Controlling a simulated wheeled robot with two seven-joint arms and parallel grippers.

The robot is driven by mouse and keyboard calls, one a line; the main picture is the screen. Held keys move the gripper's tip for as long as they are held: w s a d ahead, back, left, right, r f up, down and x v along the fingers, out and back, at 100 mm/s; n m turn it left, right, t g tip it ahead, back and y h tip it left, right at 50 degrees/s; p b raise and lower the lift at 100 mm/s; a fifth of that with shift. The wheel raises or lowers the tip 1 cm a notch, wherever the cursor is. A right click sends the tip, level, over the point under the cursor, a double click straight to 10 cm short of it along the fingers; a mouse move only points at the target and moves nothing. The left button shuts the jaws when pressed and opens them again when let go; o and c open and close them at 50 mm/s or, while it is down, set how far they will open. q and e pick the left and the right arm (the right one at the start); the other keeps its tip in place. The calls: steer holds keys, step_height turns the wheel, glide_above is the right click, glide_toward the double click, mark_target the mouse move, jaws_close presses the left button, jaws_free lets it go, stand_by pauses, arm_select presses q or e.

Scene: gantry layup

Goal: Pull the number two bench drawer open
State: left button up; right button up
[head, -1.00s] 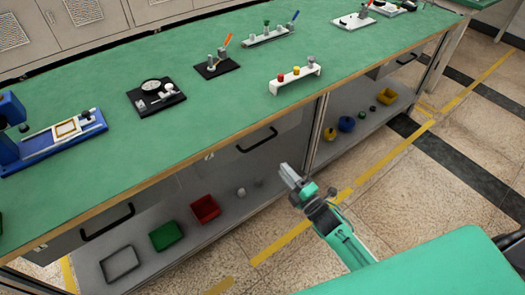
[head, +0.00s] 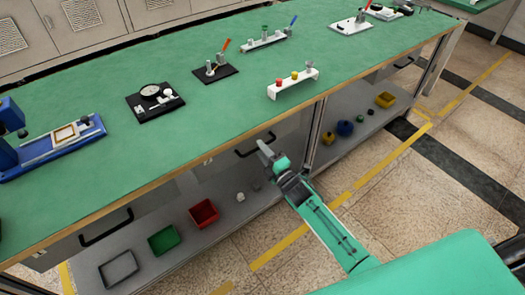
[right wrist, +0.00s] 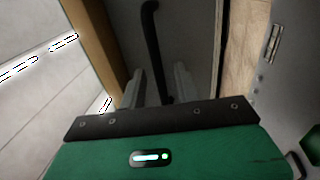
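The bench's middle drawer (head: 228,163) is shut, its grey front flush under the green top. Its black bar handle (head: 255,145) is partly hidden by my right gripper (head: 264,149). I take this as drawer number two, though no number is legible. In the right wrist view, the handle (right wrist: 153,45) runs lengthwise between the two grey fingers of my right gripper (right wrist: 159,86). The fingers are apart, with gaps showing beside the bar. Whether either touches it I cannot tell. My left gripper is not in view.
The bench top (head: 200,120) holds several small fixtures. Another shut drawer has a black handle (head: 106,228) at left, and one (head: 404,62) is at right. Red (head: 204,213) and green (head: 163,240) bins stand on the shelf below. The floor in front is clear.

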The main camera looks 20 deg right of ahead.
jaws_close()
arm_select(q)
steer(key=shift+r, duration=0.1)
arm_select(e)
steer(key=shift+s, duration=0.15)
arm_select(q)
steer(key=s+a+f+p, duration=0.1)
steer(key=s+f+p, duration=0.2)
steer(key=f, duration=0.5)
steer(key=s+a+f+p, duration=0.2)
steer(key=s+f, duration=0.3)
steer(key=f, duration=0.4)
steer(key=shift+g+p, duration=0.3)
steer(key=shift+p, duration=0.45)
arm_select(e)
steer(key=r+v, duration=0.2)
steer(key=v, duration=1.2)
steer(key=s+r+v, duration=0.1)
steer(key=r+v, duration=0.2)
steer(key=v, duration=1.1)
steer(key=shift+s+d+r, duration=0.2)
steer(key=shift+d+r, duration=0.05)
jaws_free()
